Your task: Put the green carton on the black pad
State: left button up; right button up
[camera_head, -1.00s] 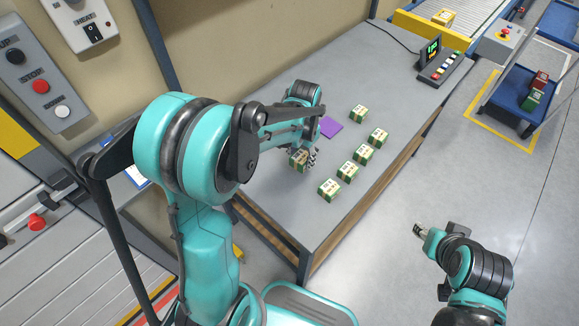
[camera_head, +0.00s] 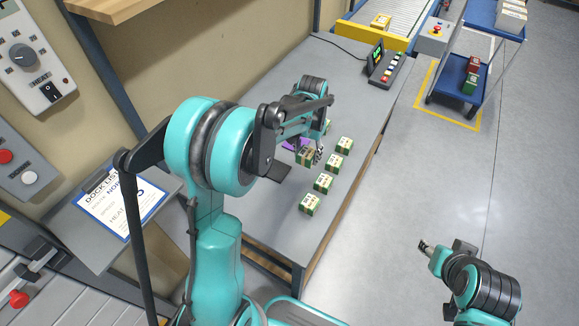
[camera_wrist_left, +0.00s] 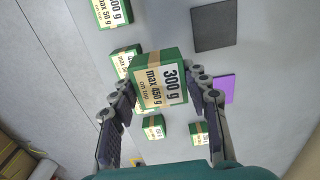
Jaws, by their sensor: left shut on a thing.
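My left gripper (camera_head: 313,155) is shut on a green carton (camera_head: 305,158) with a tan label band. In the left wrist view this held carton (camera_wrist_left: 160,82) reads "300 g, max 450 g on top" and sits between both fingers above the table. The black pad (camera_head: 270,173) lies flat on the table, left of and nearer than the held carton, partly hidden by my arm. In the left wrist view the pad (camera_wrist_left: 213,25) is bare where it shows, up and right of the carton. My right gripper (camera_head: 425,246) is off the table over the floor; its jaw opening is too small to judge.
A purple pad (camera_head: 291,145) lies just behind the held carton. Several similar cartons stand in a row along the table's right side, the nearest (camera_head: 309,204) at front. A control box (camera_head: 385,68) stands at the far end. A blue cart (camera_head: 464,85) is beyond.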

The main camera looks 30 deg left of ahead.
pick_arm(q)
jog(key=b, duration=0.4)
send_over(276, 170)
notch_tip(276, 170, down, 7)
jog(key=shift+w, duration=0.1)
jog(key=shift+f+b, duration=0.65)
jog(key=shift+f, duration=1.25)
jog(key=shift+f, duration=0.2)
jog(key=o, duration=1.4)
jog(key=shift+r, duration=0.1)
